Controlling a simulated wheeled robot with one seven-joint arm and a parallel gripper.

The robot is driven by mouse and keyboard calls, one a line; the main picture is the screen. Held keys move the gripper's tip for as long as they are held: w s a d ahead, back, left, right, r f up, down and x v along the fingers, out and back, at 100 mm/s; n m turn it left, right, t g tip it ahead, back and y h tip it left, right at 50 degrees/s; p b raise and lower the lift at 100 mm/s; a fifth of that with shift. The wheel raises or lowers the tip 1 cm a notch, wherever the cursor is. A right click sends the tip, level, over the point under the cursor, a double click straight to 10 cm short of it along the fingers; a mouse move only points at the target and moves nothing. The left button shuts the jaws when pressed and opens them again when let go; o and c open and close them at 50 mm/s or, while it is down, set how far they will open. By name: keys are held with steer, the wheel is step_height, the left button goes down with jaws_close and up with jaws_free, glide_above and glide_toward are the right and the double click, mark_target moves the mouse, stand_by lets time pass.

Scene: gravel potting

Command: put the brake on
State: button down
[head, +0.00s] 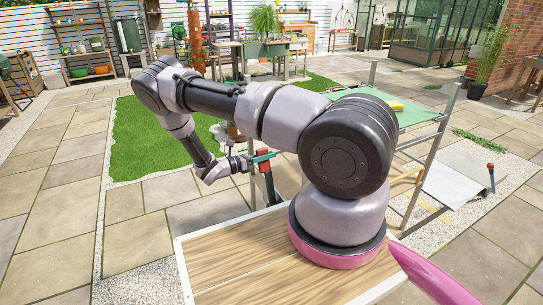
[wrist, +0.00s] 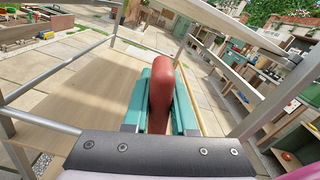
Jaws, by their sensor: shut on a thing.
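My gripper (head: 262,157) has teal fingers and is shut on the red handle. In the wrist view the rounded red handle (wrist: 160,88) sits upright between the two teal fingers of my gripper (wrist: 160,105), touching both sides. The lever's lower end is hidden in both views. A second lever with a red top (head: 490,167) stands at the right, apart from my gripper.
Open paving (head: 60,190) lies at the left, and lawn (head: 150,145) behind.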

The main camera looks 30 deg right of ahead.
steer(key=s+m, duration=0.8)
steer(key=s, duration=0.8)
steer(key=shift+s+d+f, duration=0.15)
steer(key=shift+d+f, duration=0.15)
steer(key=shift+f, duration=0.15)
steer(key=c, duration=0.7)
jaws_free()
